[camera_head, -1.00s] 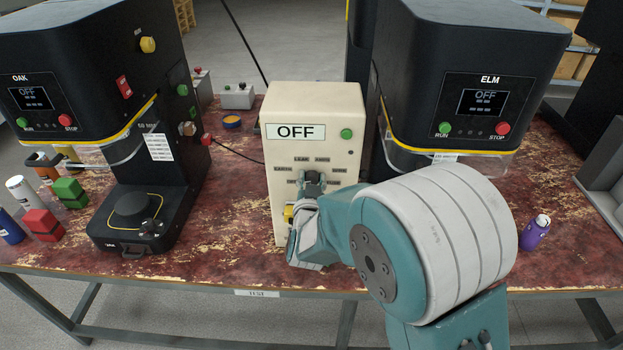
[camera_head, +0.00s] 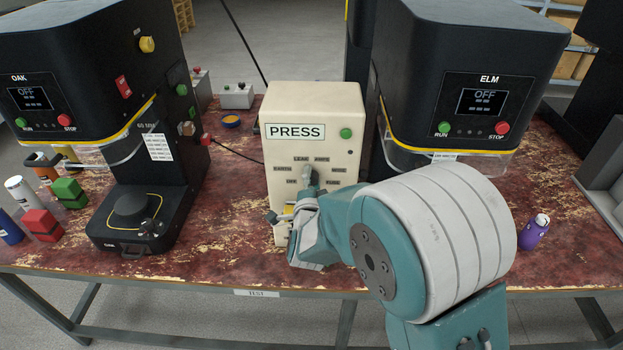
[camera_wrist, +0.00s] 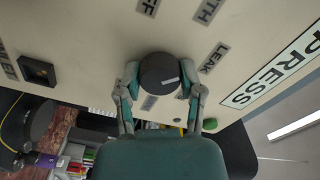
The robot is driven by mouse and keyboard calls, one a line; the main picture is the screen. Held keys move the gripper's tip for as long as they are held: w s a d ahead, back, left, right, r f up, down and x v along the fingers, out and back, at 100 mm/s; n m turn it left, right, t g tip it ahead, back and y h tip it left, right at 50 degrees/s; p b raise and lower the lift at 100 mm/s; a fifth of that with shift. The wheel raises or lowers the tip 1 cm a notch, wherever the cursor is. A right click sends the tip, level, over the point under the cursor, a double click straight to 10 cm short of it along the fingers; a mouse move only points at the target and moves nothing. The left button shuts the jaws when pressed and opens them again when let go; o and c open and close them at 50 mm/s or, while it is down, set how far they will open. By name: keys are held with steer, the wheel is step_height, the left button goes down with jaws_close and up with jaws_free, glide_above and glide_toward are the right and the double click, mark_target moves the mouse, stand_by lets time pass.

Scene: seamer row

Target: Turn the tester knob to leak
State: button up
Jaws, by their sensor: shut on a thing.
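The tester (camera_head: 314,110) is a cream box standing on the worn red bench between two black machines. Its display (camera_head: 295,131) reads PRESS. In the wrist view the display (camera_wrist: 275,75) also reads PRESS. The round black knob (camera_wrist: 158,70) sits on the tester face with a white mark on its lower right. My gripper (camera_wrist: 160,80) is shut on the knob, one finger on each side. The LEAK label (camera_wrist: 214,58) is to the right of the knob in the wrist view, and the white mark points below it. My gripper hides most of the knob in the head view.
The OAK machine (camera_head: 75,60) stands left and the ELM machine (camera_head: 470,60) right, close to the tester. A green button (camera_head: 346,133) is on the tester's face. Red (camera_head: 42,224) and green (camera_head: 68,192) blocks lie at left. A purple bottle (camera_head: 534,232) stands at right.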

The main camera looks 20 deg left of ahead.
steer(key=shift+f+m, duration=0.15)
steer(key=shift+m, duration=0.8)
steer(key=shift+f+m, duration=0.1)
steer(key=shift+m, duration=0.85)
steer(key=shift+d+f, duration=0.1)
steer(key=o, duration=1.2)
steer(key=shift+c, duration=0.2)
steer(key=shift+s, duration=0.1)
steer(key=v, duration=1.1)
steer(key=shift+s+m, duration=0.3)
steer(key=shift+s, duration=0.1)
